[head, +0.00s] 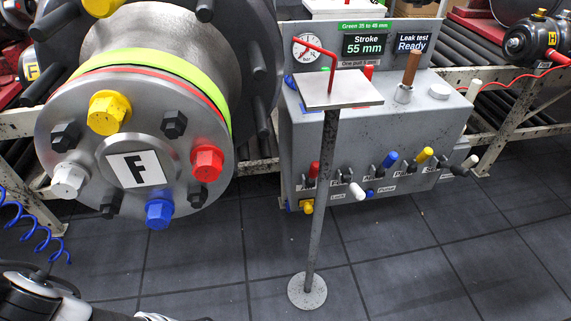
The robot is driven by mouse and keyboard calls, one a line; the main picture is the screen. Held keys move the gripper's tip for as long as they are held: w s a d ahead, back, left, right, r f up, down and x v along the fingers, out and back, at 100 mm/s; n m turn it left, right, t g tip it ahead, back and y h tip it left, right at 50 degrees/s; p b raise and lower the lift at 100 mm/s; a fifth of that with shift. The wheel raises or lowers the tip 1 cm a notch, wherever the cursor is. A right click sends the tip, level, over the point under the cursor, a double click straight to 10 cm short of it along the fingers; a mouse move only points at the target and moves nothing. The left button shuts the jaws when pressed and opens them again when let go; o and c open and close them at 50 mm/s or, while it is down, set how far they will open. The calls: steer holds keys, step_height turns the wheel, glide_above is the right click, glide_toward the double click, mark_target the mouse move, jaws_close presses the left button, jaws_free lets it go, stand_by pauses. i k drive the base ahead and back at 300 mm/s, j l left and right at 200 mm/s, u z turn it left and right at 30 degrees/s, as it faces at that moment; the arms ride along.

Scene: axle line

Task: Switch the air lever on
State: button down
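A grey control box (380,130) stands right of centre, with a row of levers on its front. They include a red-handled lever (313,170), a white-handled lever (356,191) pointing down and right, a blue-handled lever (391,158), a yellow-handled lever (425,154) and a white-handled one (470,161) at the right. A small yellow handle (307,206) hangs at the lower left corner. Part of my arm shows at the bottom left; my gripper's fingers are not visible.
A post with a square plate (340,89) and round foot (307,291) stands before the box. The box displays read "Stroke 55 mm" and "Leak test Ready". Tiled floor at right is clear.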

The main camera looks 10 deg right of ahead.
mark_target(314, 168)
steer(key=i+j, duration=0.1)
steer(key=j, duration=0.25)
steer(key=i+l, duration=0.15)
steer(key=l, duration=0.15)
steer(key=i+l, duration=0.1)
steer(key=l, duration=0.25)
steer(key=i+l, duration=0.15)
steer(key=l, duration=0.15)
steer(key=i+l, duration=0.15)
steer(key=l, duration=0.2)
